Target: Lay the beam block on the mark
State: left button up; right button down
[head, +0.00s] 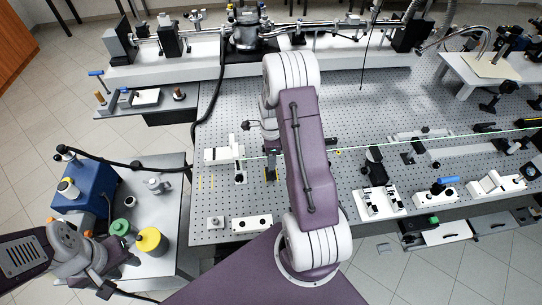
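A thin green beam line (450,139) crosses the perforated optical table (340,90) from the right edge toward the left.
The side bench holds a blue box (92,187), a green-topped jar (120,228) and a yellow-topped jar (149,240). White mounts (377,203) stand along the table's front right. A raised shelf (165,68) with optics runs along the back. The table's front left is fairly open.

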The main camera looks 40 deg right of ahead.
jog(key=shift+f, duration=0.35)
dwell(0.3)
jog(key=c, duration=0.5)
grip_release()
jog(key=shift+r, duration=0.1)
notch_tip(320, 180, up, 9)
jog(key=shift+r+b, duration=0.1)
jog(key=shift+b, duration=1.15)
jog(key=shift+a, duration=0.1)
jog(key=s+a+f+n+b, duration=0.2)
jog(key=s+a+n, duration=0.2)
jog(key=n, duration=0.4)
jog(key=s+a+f+n+b, duration=0.2)
jog(key=s+a+n, duration=0.2)
jog(key=a+n, duration=0.2)
jog(key=s+a+f+n+t+b, duration=0.1)
jog(key=s+a+n, duration=0.3)
jog(key=n, duration=0.5)
jog(key=shift+a+f+n+b, duration=0.3)
jog(key=shift+a+f+b, duration=0.6)
jog(key=shift+a, duration=0.15)
